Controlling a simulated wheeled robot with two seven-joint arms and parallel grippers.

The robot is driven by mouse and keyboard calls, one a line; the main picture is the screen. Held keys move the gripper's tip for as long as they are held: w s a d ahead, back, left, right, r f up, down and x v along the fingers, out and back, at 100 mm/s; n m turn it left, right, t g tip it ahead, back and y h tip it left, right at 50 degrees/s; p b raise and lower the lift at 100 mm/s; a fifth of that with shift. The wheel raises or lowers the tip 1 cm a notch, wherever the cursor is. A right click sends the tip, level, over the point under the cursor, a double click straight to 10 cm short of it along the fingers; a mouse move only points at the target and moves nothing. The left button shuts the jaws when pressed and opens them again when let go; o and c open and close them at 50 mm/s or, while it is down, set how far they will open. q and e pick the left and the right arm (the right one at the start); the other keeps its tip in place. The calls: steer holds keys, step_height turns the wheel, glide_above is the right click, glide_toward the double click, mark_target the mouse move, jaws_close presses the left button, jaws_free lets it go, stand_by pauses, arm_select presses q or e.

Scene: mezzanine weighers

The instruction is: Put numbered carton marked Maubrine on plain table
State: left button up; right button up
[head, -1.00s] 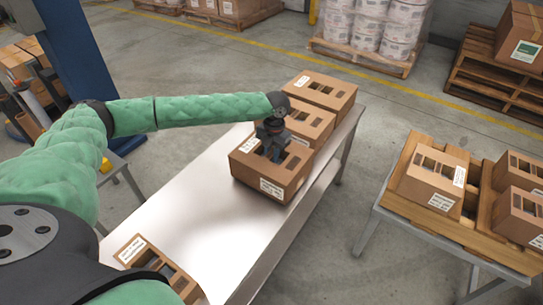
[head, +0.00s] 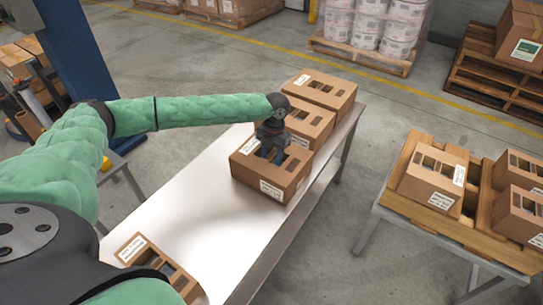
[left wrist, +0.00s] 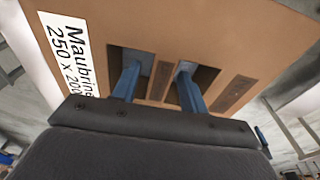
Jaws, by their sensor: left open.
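The carton marked Maubrine (head: 250,171) is brown with slots in its top and white labels. It stands upright on the bare metal top of the plain table (head: 190,210). Its Maubrine label shows in the left wrist view (left wrist: 62,50). My left gripper (head: 271,156) is over this carton, pointing down. In the left wrist view its two blue fingers (left wrist: 157,88) reach into two separate slots, apart from each other and open. The fingertips are partly hidden in the slots. My right gripper is not in view.
Two more slotted cartons (head: 325,88) stand behind at the table's far end. Another carton (head: 165,268) is at the near end, with bare metal between. To the right, a stand with a wooden top (head: 408,205) bears several cartons. Loaded pallets (head: 375,62) stand at the back.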

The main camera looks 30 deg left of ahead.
arm_select(q)
steer(key=r, duration=0.3)
steer(key=w+r, duration=0.1)
steer(key=r, duration=0.2)
steer(key=r+b, duration=0.1)
steer(key=r, duration=0.3)
steer(key=shift+w+d, duration=0.1)
steer(key=shift+w, duration=0.05)
steer(key=shift+r, duration=0.8)
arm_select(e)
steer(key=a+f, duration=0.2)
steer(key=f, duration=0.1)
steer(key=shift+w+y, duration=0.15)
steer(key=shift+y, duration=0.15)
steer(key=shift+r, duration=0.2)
